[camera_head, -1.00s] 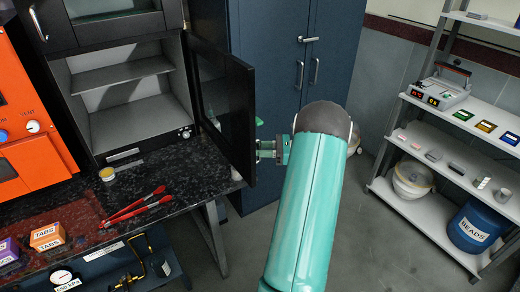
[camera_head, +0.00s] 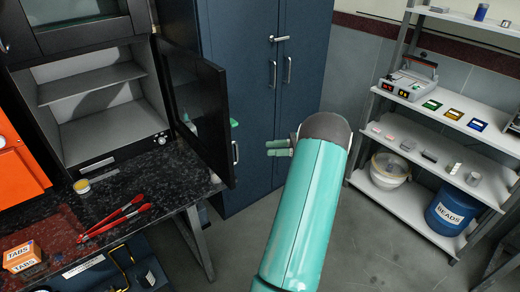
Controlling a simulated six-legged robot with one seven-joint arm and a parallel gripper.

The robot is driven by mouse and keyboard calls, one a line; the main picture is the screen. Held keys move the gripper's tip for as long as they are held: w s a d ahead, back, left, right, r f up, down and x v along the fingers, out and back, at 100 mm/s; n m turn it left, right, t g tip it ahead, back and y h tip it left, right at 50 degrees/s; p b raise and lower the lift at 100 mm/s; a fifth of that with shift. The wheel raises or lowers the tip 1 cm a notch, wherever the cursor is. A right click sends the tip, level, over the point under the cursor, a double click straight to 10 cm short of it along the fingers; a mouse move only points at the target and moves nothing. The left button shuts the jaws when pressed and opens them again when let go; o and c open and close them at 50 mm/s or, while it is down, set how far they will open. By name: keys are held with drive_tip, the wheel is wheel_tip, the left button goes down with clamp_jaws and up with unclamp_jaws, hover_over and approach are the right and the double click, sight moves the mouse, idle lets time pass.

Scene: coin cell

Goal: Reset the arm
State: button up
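My gripper (camera_head: 268,148) shows at the left of my teal arm in the middle of the picture. Its two green fingers point left, with a thin gap visible between them. Nothing shows between the fingers, but how far apart they are is hard to judge at this size. It stands to the right of the open dark oven door (camera_head: 199,107) with a space between them, in front of the blue cabinet (camera_head: 250,90). My arm link hides the wrist and part of the floor.
The black counter (camera_head: 150,181) holds red tongs (camera_head: 115,220), a small yellow-rimmed jar (camera_head: 82,186) and an orange TABS box (camera_head: 22,257). The shelf rack (camera_head: 408,205) with a blue BEADS bucket (camera_head: 452,212) stands at right. Floor between arm and rack is clear.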

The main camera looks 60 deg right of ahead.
drive_tip(key=shift+s+d, duration=0.25)
drive_tip(key=shift+s, duration=0.1)
idle(0.5)
